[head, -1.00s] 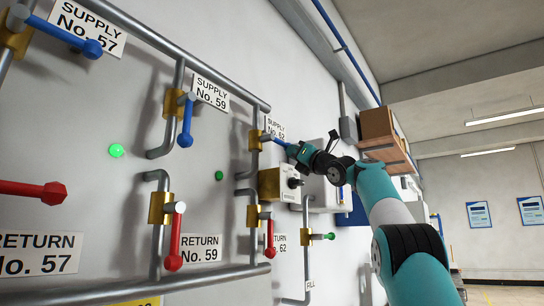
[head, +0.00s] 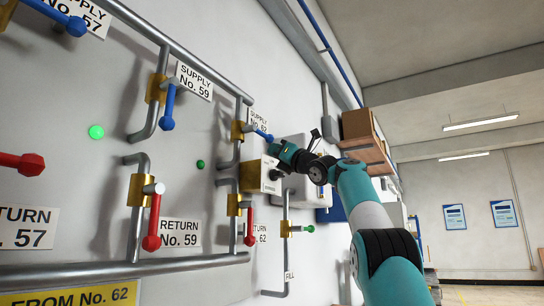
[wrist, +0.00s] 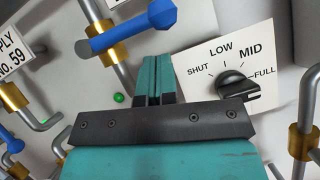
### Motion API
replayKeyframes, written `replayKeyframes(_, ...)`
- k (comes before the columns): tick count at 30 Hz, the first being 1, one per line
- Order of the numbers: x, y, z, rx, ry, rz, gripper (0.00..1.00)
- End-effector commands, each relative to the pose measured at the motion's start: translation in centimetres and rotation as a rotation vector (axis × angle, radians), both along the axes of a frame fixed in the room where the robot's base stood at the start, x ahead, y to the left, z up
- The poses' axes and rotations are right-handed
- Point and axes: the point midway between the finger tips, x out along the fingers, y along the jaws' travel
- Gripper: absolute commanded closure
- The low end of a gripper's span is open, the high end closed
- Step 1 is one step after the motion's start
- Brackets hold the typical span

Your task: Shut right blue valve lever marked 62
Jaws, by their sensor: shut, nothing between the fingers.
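The blue lever of the No. 62 supply valve (head: 262,134) points right, across its vertical pipe, from a brass body (head: 238,130). In the wrist view the blue lever (wrist: 128,33) ends in a hexagonal knob at the top centre. My gripper (head: 279,148) is shut and empty, just below and right of the lever's end. In the wrist view my gripper's teal fingers (wrist: 154,62) are together, with their tips just below the lever in the picture. Whether they touch it, I cannot tell.
A box with a black dial (wrist: 236,84) marked SHUT, LOW, MID and FULL is close right of my fingers. A wall shelf (head: 370,155) is behind my arm.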

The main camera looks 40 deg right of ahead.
Motion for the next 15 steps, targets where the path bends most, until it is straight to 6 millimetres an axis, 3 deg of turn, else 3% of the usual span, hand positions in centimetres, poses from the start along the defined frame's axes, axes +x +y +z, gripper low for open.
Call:
replayKeyframes(1,-0.2,0.3,-1.7,-0.002,-0.002,0.001,1.0)
replayKeyframes(2,-0.3,0.4,-2.1,-0.003,-0.002,0.001,1.0)
replayKeyframes(15,-7.6,0.0,-5.4,-0.001,-0.003,0.001,1.0)
